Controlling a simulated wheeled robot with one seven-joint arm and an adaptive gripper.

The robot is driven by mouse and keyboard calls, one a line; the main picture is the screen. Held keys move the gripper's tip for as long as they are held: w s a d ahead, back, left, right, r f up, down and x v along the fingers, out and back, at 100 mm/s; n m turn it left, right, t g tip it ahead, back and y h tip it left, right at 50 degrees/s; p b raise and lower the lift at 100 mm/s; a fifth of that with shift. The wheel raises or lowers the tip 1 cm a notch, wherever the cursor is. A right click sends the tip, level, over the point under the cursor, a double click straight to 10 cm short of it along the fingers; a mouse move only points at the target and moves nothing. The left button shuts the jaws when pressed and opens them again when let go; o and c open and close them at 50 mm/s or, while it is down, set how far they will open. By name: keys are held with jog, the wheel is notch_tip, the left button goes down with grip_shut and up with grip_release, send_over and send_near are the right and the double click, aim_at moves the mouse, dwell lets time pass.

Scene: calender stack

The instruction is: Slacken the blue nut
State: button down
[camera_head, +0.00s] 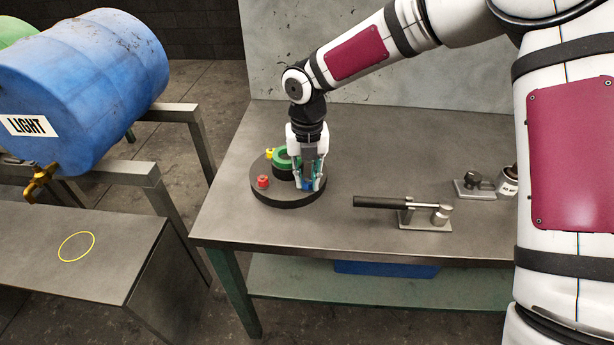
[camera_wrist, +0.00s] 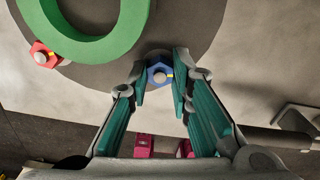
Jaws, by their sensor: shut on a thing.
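The blue nut (camera_wrist: 158,75) sits near the rim of a round dark plate (camera_head: 280,201), with a grey stud end in its middle and a yellow mark on its right side. In the head view only a bit of the blue nut (camera_head: 308,186) shows between the fingers. My gripper (camera_head: 307,184) points down over the plate. In the wrist view my gripper (camera_wrist: 160,82) is shut on the blue nut, one finger on each side. A red nut (camera_head: 263,181) and a yellow nut (camera_head: 269,153) are on the same plate.
A green ring (camera_head: 281,158) stands in the plate's middle, close to my gripper. A black-handled tool (camera_head: 400,204) lies to the right on the grey table (camera_head: 330,225). A clamp-like fixture (camera_head: 475,184) stands farther right. A blue barrel (camera_head: 85,85) is at the left.

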aim_at(307, 181)
jog(key=shift+n, duration=1)
jog(key=c, duration=1.4)
grip_release()
jog(key=shift+c, duration=0.2)
notch_tip(307, 181, up, 12)
